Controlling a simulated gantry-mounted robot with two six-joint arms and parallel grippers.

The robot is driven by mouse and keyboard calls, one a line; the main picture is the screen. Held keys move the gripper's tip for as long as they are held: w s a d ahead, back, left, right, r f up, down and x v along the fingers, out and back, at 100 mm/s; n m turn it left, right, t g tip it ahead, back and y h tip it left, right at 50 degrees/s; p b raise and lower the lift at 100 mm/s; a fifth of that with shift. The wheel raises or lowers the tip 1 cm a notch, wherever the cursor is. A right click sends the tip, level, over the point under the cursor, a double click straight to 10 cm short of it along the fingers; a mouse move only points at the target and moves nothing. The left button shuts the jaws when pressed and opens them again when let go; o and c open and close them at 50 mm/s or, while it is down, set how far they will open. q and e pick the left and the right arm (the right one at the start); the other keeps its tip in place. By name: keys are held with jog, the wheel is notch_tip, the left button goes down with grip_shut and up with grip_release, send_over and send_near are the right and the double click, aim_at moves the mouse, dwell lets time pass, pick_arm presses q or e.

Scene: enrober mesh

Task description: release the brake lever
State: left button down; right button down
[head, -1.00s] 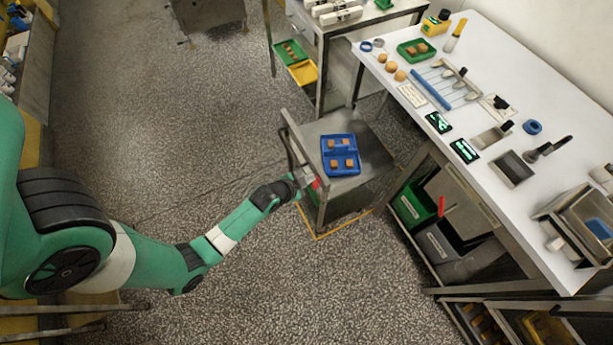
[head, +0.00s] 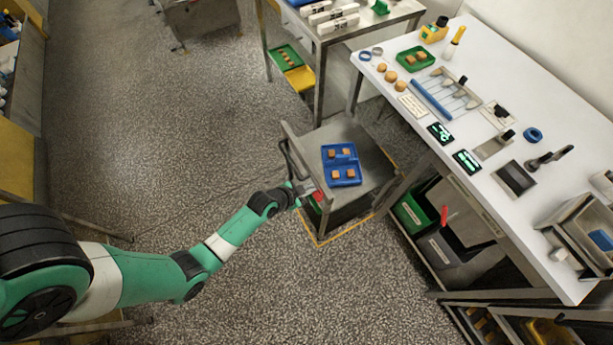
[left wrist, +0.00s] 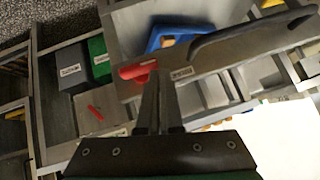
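The red brake lever (head: 318,196) is on the near left side of a grey metal cart (head: 372,165). It also shows in the left wrist view (left wrist: 137,70), below the cart's dark handle (left wrist: 235,38). My left gripper (head: 301,188) is beside the lever at the cart's left edge. In the left wrist view my gripper fingers (left wrist: 158,80) are close together, with their tips right by the lever's end. I see nothing clearly held between them, and I cannot tell whether they touch the lever. My right gripper is not in view.
A blue tray (head: 342,174) with several brown pieces lies on the cart top. A long white worktable (head: 480,80) with tools stands to the right, with bins (head: 415,210) under it. Another table (head: 350,40) is behind. The speckled floor left of the cart is clear.

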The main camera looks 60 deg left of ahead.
pick_arm(q)
jog(key=shift+a+f, duration=0.4)
jog(key=shift+a, duration=0.05)
jog(key=shift+d+f, duration=0.1)
jog(key=shift+d, duration=0.55)
